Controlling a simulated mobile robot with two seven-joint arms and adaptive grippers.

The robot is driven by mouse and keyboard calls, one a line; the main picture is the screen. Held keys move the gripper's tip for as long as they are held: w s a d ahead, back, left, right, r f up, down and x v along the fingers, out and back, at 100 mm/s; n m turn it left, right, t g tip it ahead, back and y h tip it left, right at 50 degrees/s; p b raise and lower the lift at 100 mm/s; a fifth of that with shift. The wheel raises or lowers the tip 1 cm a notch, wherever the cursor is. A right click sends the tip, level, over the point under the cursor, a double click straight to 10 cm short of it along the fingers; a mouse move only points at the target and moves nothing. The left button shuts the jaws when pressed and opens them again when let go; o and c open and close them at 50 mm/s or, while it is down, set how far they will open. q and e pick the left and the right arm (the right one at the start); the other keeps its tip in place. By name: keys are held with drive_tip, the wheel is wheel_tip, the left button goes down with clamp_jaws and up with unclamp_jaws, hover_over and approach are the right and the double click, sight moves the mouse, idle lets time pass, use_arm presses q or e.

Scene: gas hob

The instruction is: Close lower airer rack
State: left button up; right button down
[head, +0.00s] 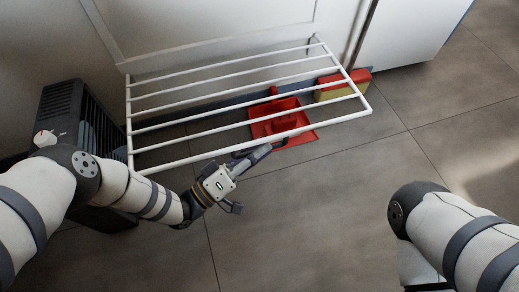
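The lower airer rack (243,137) is a white frame with several long bars. It stands folded out from the white panel, roughly level above the floor. My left gripper (250,180) is at the rack's front bar, right of the bar's middle. Its fingers are spread wide. One finger lies close to the front bar and the other points away, toward the floor side. I cannot tell whether the upper finger touches the bar. No object shows between the fingers. My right arm comes in at the lower right, and its gripper is outside the picture.
A red dustpan (300,136) lies on the floor below the rack's right part. A red and yellow box-like item (343,88) is by the wall. A dark slatted heater-like box (70,112) stands at the left. The tiled floor (320,215) in front is clear.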

use_arm(q)
drive_tip(key=shift+d, duration=0.1)
clamp_jaws()
drive_tip(key=shift+r, duration=0.15)
